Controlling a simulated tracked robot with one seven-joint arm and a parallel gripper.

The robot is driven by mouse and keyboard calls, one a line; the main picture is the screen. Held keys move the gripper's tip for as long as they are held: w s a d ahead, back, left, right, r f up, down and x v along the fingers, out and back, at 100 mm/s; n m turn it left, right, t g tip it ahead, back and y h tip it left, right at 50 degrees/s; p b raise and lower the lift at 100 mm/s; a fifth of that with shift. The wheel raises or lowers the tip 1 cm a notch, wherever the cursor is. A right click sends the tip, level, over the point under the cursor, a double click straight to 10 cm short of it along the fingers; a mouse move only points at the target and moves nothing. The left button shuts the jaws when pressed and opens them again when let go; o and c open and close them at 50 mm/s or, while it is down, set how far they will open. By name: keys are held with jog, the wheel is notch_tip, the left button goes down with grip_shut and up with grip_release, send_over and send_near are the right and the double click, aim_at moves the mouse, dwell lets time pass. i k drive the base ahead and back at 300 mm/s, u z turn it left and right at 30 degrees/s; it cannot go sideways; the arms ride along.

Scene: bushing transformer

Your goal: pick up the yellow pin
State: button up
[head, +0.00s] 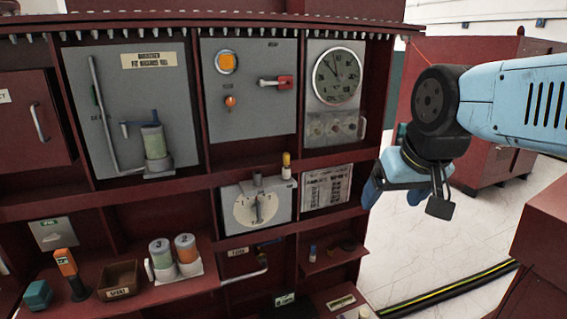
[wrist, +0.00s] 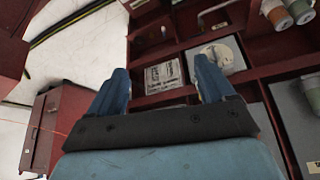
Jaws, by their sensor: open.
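The yellow pin (head: 286,160) stands upright in a small white holder, on the ledge at the top right of the grey dial panel (head: 257,205). My gripper (head: 395,185) is to the right of the pin and apart from it, beside the cabinet's right edge. In the wrist view my gripper (wrist: 163,72) shows its two blue fingers spread, with nothing between them. The dial panel (wrist: 217,52) shows behind the right finger in that view. I cannot clearly make out the pin there; the finger may hide it.
The red cabinet (head: 345,258) fills the left and middle. Its lower shelf holds two numbered cylinders (head: 161,256), an orange-topped device (head: 67,265) and a brown box (head: 120,278). A red cabinet (head: 510,150) stands behind my arm. Pale floor (head: 440,245) is open at right.

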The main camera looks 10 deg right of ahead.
aim_at(286, 155)
jog(key=z, duration=0.05)
jog(key=i, duration=0.15)
jog(key=u, duration=2.95)
jog(key=i, duration=0.4)
jog(key=u, duration=1.1)
jog(key=i, duration=0.25)
jog(key=z, duration=4.05)
